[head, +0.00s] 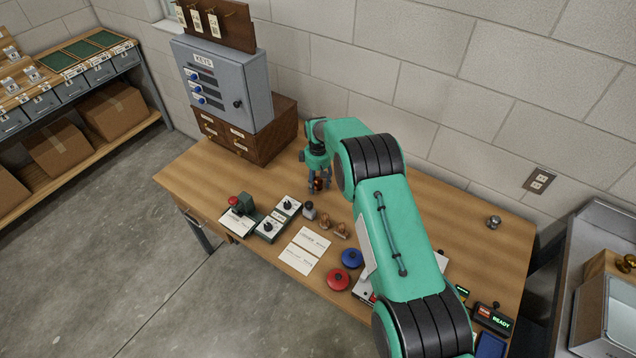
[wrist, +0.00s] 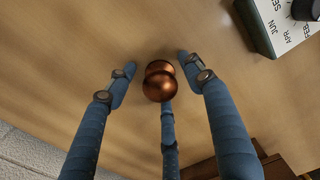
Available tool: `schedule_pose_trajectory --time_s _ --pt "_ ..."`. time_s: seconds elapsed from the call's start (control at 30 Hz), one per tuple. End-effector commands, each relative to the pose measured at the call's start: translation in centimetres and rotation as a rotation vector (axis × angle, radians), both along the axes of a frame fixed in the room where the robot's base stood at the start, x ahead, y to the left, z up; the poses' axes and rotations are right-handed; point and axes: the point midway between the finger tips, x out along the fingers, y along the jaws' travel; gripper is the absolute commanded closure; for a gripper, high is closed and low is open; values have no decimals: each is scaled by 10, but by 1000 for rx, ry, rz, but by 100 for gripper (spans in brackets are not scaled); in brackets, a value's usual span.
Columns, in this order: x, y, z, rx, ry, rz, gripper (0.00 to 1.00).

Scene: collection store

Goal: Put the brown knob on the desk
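The brown knob (wrist: 159,86) is a shiny, coppery round piece in the wrist view. It lies between the fingers of my gripper (wrist: 156,70), over the wooden desk (wrist: 70,60). Gaps show between the knob and the left and right fingers; the third finger comes up close behind it, and I cannot tell whether it touches. In the head view my gripper (head: 319,188) points down low over the back part of the desk (head: 215,175), with the dark knob (head: 318,184) partly hidden among its fingers. The knob appears to be at the desk top.
A wooden drawer cabinet (head: 275,140) with a grey key box (head: 225,85) stands at the desk's back left. Date stamps (head: 287,207), cards (head: 305,250), a red knob (head: 338,279) and a blue knob (head: 352,258) lie in front. The desk's back right is mostly clear.

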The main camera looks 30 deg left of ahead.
Motion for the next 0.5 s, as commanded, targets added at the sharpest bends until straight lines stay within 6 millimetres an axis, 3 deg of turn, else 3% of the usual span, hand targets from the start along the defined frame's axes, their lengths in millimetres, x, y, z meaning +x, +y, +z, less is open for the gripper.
schedule_pose_trajectory --time_s 0.23,0.5 --pt "0 0 4 0 0 0 48" --pt "1 1 30 2 -1 0 48"
